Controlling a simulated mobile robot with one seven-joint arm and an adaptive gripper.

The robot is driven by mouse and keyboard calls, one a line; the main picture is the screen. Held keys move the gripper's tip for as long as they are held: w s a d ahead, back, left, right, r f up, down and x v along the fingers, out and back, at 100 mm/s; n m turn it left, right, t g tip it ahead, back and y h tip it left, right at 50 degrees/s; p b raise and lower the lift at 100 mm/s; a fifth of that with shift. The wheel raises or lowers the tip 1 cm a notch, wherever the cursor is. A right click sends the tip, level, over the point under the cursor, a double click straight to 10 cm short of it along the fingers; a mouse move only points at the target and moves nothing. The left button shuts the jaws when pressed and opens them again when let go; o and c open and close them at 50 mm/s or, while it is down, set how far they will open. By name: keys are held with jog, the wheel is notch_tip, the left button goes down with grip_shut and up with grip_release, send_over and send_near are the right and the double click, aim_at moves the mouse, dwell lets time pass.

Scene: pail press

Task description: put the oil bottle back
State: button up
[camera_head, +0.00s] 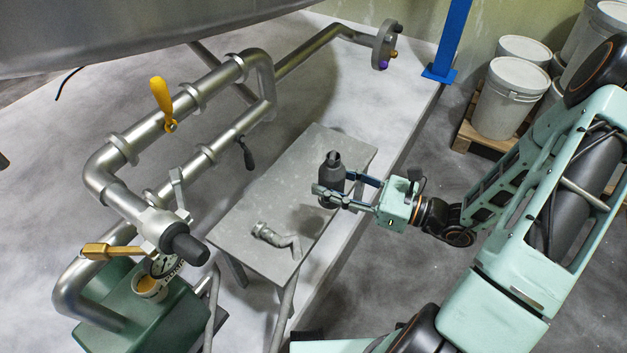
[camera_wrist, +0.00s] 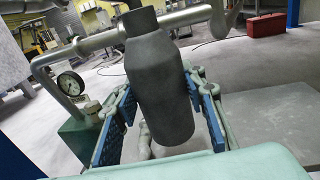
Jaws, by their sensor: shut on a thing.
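The oil bottle (camera_head: 331,174) is dark grey with a narrower neck. My gripper (camera_head: 332,196) reaches in from the right with its fingers around the bottle's body. In the wrist view the bottle (camera_wrist: 158,85) is upright and slightly tilted between the two blue-padded fingers (camera_wrist: 160,118). The gripper is shut on it. The bottle shows over the far right part of the small grey table (camera_head: 262,206). Its base is partly hidden by the fingers, so I cannot tell whether it touches the tabletop.
A metal pipe fitting (camera_head: 276,238) lies on the table's near part. Pipes with a yellow-handled valve (camera_head: 162,100) and a green machine (camera_head: 128,318) stand to the left. White pails (camera_head: 505,100) stand on a pallet at the back right, near a blue post (camera_head: 450,40).

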jog(key=shift+w+a+f+b, duration=0.45)
jog(key=shift+w+f+b, duration=0.3)
jog(key=shift+w+f, duration=1.4)
jog(key=shift+w+a+f+b, duration=0.5)
jog(key=shift+w+f+b, duration=0.3)
jog(key=shift+w+f, duration=1.35)
jog(key=shift+w+a+f+b, duration=0.45)
jog(key=shift+w+f+b, duration=0.3)
jog(key=shift+w+f, duration=1.4)
jog(key=o, duration=1.3)
